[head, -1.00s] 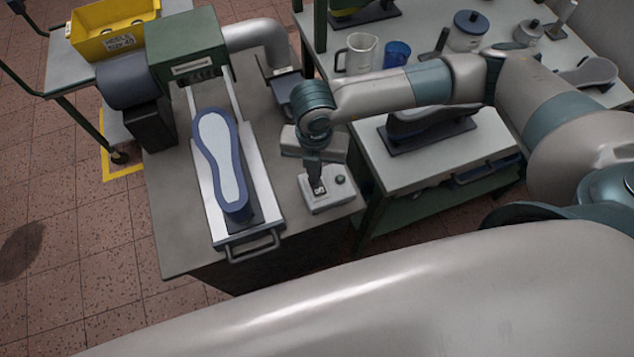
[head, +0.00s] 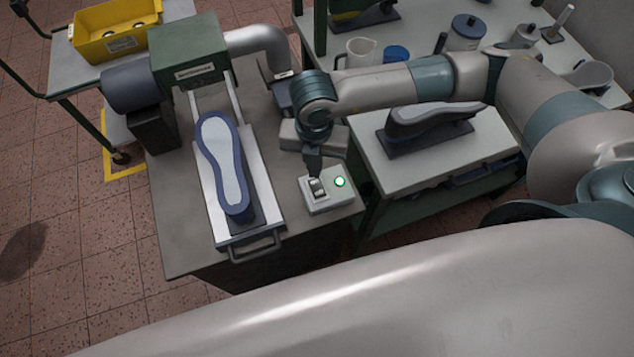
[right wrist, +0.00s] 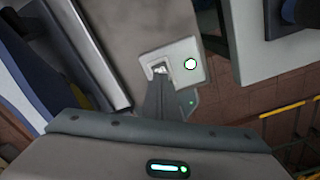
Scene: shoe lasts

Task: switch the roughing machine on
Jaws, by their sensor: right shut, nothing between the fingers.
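The roughing machine (head: 188,52) is a green housing with rails and a carriage on the grey bench. A blue-edged sole (head: 222,165) lies on the carriage. The switch box (head: 332,199), white with a rocker switch (head: 317,188) and a lamp (head: 340,182), sits at the bench's front right. The lamp is lit; it also shows bright in the right wrist view (right wrist: 190,64). My right gripper (head: 314,174) is shut and empty, pointing down with its tips at the rocker; whether they touch it I cannot tell. The fingers partly hide the rocker. My left gripper is not in view.
A side table (head: 440,160) to the right holds a dark shoe form (head: 430,125) on a stand. A mug (head: 357,52) and blue cup (head: 396,54) stand behind my right arm. A yellow bin (head: 115,30) is at the back left. The carriage handle (head: 257,247) juts out in front.

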